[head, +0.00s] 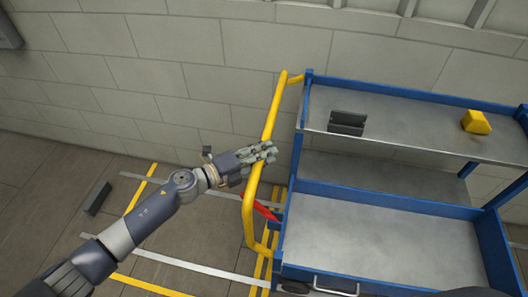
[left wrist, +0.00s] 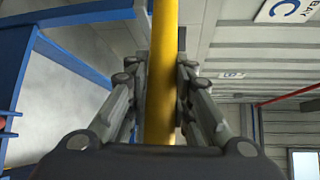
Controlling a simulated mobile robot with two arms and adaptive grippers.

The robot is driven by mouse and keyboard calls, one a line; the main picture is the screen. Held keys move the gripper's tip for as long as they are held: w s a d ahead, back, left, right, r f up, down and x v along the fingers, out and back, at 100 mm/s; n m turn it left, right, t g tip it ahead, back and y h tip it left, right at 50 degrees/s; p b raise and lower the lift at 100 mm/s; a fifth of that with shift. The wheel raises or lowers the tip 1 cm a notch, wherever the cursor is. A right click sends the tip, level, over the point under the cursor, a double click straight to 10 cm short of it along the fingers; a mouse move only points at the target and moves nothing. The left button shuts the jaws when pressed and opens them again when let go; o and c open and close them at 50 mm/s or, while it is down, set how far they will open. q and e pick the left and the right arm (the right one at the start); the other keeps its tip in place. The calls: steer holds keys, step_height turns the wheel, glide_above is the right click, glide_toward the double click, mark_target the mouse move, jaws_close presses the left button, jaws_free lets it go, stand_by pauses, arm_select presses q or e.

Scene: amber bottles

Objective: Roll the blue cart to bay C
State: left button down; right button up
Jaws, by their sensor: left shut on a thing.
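The blue cart (head: 375,194) has grey shelves and stands at the right of the head view, by the wall. Its yellow push handle (head: 277,104) rises on its left side. My left gripper (head: 265,153) is shut on the upright part of this handle, about halfway up. In the left wrist view the yellow bar (left wrist: 163,110) runs between the two fingers, with the cart's blue frame (left wrist: 88,14) to its left. A sign reading BAY C (left wrist: 286,9) shows at the upper right there. My right gripper is not in view.
A dark grey holder (head: 347,122) and a yellow block (head: 476,122) sit on the top shelf. A red part (head: 260,207) shows beside the handle. Yellow and white lines (head: 190,265) mark the floor. A dark block (head: 98,198) lies on the floor near the wall (head: 100,122).

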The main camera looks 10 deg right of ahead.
arm_select(q)
steer(key=shift+w+r, duration=0.1)
steer(key=shift+r, duration=0.2)
steer(key=shift+d, duration=0.1)
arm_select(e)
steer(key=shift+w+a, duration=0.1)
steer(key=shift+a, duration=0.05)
arm_select(q)
steer(key=c, duration=1.5)
jaws_free()
steer(key=shift+d, duration=0.15)
steer(key=shift+o, duration=0.5)
steer(key=shift+d+f, duration=0.1)
steer(key=shift+d, duration=0.05)
steer(key=shift+s+f, duration=0.1)
steer(key=shift+s, duration=0.1)
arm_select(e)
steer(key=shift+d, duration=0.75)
arm_select(q)
steer(key=shift+a, duration=0.3)
steer(key=v, duration=1.1)
steer(key=shift+s+a, duration=0.15)
steer(key=shift+a, duration=0.05)
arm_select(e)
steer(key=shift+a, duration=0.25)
